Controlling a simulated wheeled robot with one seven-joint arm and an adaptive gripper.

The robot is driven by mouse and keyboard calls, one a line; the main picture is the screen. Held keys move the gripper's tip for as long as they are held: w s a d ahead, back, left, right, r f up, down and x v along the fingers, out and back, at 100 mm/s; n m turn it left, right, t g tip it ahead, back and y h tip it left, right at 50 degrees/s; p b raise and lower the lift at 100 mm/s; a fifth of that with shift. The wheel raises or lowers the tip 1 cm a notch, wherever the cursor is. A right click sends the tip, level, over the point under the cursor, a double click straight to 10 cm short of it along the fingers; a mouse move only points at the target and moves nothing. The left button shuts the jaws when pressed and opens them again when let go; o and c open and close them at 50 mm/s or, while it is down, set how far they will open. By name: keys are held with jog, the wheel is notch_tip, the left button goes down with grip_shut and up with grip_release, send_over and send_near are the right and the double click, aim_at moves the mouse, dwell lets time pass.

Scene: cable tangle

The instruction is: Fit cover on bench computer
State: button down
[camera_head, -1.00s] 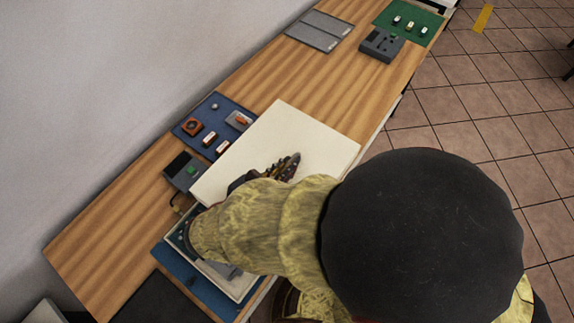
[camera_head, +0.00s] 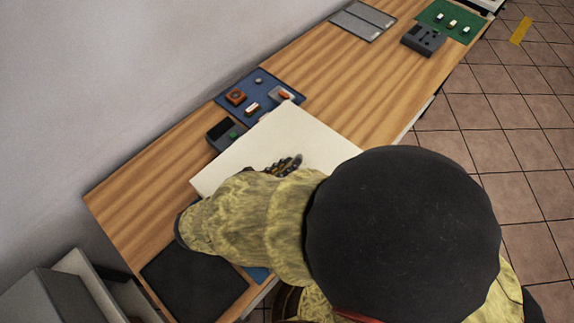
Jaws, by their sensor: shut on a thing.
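The cover, a large cream flat panel (camera_head: 275,138), is held above the bench. My gripper (camera_head: 288,165) is shut on it near its middle, with the fingertips partly hidden. My own sleeve and a dark rounded part of my body fill the lower centre. The bench computer is hidden behind my arm and the cover in this view. Only a small bit of a blue mat (camera_head: 257,273) shows below my arm.
A black mat (camera_head: 195,280) lies at the near end. A dark device (camera_head: 423,40), green mat (camera_head: 470,22) and grey panels (camera_head: 362,20) lie far along the bench (camera_head: 330,75).

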jog(key=shift+f+b, duration=2.15)
jog(key=shift+f, duration=0.55)
jog(key=shift+p, duration=0.6)
jog(key=shift+f, duration=0.6)
jog(key=c, duration=1.9)
grip_release()
jog(key=v, duration=1.2)
